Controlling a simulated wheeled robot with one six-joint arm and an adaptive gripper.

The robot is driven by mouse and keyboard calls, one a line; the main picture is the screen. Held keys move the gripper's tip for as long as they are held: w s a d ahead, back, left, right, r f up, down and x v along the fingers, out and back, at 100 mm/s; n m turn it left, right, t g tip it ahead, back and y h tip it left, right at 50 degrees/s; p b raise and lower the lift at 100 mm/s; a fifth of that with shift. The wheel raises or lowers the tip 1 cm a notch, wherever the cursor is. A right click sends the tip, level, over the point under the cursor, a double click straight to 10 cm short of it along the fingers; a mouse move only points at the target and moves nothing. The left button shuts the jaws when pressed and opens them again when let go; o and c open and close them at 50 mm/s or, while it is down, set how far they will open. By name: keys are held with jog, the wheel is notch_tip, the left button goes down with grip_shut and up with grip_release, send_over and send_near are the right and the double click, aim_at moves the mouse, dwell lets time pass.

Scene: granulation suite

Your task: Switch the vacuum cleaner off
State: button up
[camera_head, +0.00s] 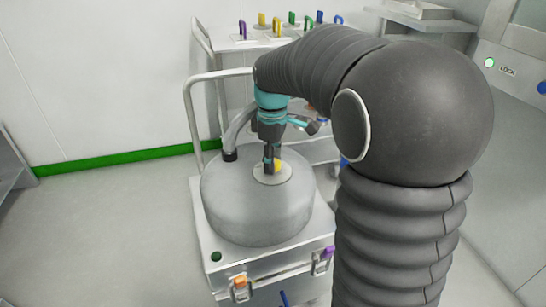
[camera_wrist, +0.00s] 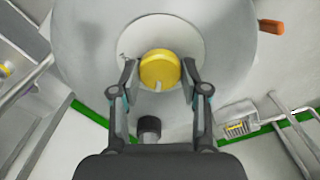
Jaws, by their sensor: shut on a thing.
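The vacuum cleaner is a grey metal drum (camera_head: 245,215) on a white wheeled frame. A yellow round knob (camera_head: 278,165) sits on a pale disc (camera_head: 272,180) on its top. In the wrist view the yellow knob (camera_wrist: 160,68) is between the two fingers, with a short whitish mark on its lower edge. My gripper (camera_head: 271,168) points down at the drum top and is shut on the knob, one finger on each side; it also shows in the wrist view (camera_wrist: 160,74). In the head view the fingers partly hide the knob.
A grey hose (camera_head: 232,135) joins the drum top behind my gripper. A white push handle (camera_head: 188,105) rises at the left. A cart with several coloured-handled items (camera_head: 277,25) stands behind. A green dot (camera_head: 216,257) and an orange latch (camera_head: 240,284) are at the front. The left floor is clear.

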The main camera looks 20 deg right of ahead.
dwell(0.4)
jog(key=o, duration=1.1)
jog(key=shift+o, duration=0.2)
notch_tip(320, 180, up, 12)
